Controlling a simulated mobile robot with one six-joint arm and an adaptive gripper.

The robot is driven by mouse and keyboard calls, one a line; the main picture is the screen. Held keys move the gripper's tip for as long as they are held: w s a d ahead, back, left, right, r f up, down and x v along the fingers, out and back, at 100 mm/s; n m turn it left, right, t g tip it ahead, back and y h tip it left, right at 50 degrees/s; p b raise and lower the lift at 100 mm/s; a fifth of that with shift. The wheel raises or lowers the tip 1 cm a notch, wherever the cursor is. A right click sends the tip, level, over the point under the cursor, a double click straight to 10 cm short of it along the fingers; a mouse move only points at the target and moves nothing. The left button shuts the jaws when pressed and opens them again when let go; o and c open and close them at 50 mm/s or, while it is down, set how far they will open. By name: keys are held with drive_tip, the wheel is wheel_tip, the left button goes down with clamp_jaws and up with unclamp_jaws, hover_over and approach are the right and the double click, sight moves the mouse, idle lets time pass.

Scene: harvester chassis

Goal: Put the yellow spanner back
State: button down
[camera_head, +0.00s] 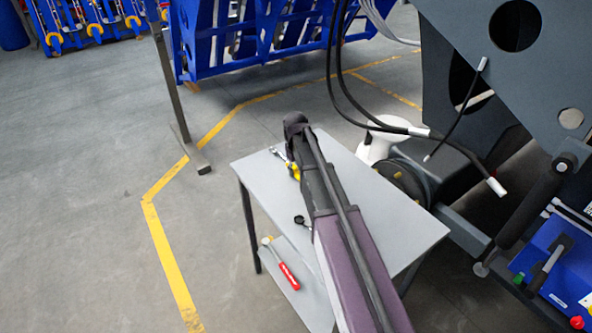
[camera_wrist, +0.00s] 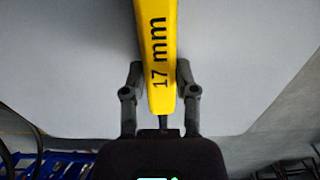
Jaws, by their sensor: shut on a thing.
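The yellow spanner (camera_wrist: 162,45), marked "17 mm", runs upward from between the fingers of my gripper (camera_wrist: 160,78) in the wrist view. My gripper is shut on its handle. In the head view, a yellow bit of the spanner (camera_head: 294,170) shows beside the end of my arm, over the far left part of the grey table (camera_head: 405,225). A silvery open end (camera_head: 278,153) shows at the table's left edge. My arm hides the rest, and I cannot tell whether the spanner touches the tabletop.
A small black object (camera_head: 300,221) lies near the table's left edge. A red-handled tool (camera_head: 288,275) lies on the lower shelf. The dark machine chassis (camera_head: 510,60) stands close on the right, with hanging black hoses (camera_head: 335,85). Open floor (camera_head: 90,180) lies on the left.

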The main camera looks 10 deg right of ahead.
drive_tip(key=shift+c, duration=1.5)
unclamp_jaws()
